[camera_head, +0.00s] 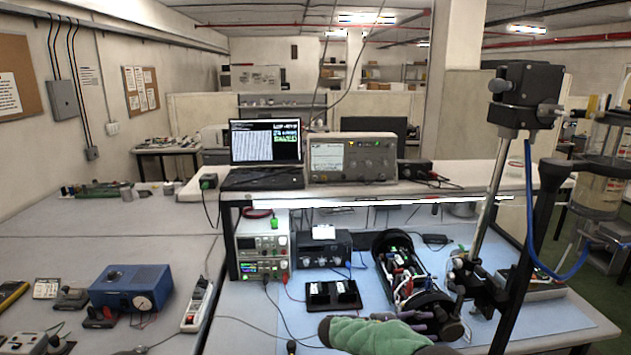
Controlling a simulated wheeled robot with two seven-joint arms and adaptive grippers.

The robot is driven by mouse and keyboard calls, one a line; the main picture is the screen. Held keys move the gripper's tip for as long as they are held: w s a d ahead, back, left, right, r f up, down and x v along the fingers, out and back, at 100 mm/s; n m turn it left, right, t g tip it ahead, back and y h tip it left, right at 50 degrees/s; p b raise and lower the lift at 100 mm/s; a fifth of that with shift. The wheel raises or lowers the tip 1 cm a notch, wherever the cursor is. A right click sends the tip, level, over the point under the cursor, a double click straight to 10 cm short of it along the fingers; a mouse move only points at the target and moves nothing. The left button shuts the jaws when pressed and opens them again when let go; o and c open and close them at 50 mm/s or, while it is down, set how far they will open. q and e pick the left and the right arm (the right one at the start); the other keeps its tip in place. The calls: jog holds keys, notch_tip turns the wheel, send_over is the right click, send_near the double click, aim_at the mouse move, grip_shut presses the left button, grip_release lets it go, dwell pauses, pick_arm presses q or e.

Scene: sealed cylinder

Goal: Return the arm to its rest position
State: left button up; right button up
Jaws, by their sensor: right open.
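My left gripper is not in view.
A green padded thing (373,337) lies at the bottom middle. A clear cylinder (598,190) is at the far right. Power supplies (262,246) and a black tray (333,295) stand left of the housing. A shelf (470,185) with a laptop (265,145) crosses behind.

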jog(key=s+a+f+g+y, duration=0.1)
jog(key=s+f+y, duration=0.25)
jog(key=f, duration=0.55)
jog(key=s+a+f+g+y+b, duration=0.1)
jog(key=s+f+y, duration=0.25)
jog(key=f, duration=0.65)
jog(key=s+a+f+g+y, duration=0.15)
jog(key=s+f, duration=0.25)
jog(key=f, duration=0.5)
jog(key=s+a+f+m+t+y+b, duration=0.1)
jog(key=s+a+f+m+y, duration=0.5)
jog(key=s+m, duration=0.3)
jog(key=s+a+f+m+t+y+b, duration=0.1)
jog(key=s+a+f+m+y, duration=0.5)
jog(key=s+m, duration=0.4)
jog(key=s+a+f, duration=0.1)
jog(key=s, duration=0.1)
jog(key=shift+s+a+f+y+b, duration=0.25)
jog(key=shift+s+a+y+b, duration=0.05)
jog(key=shift+s+y, duration=0.1)
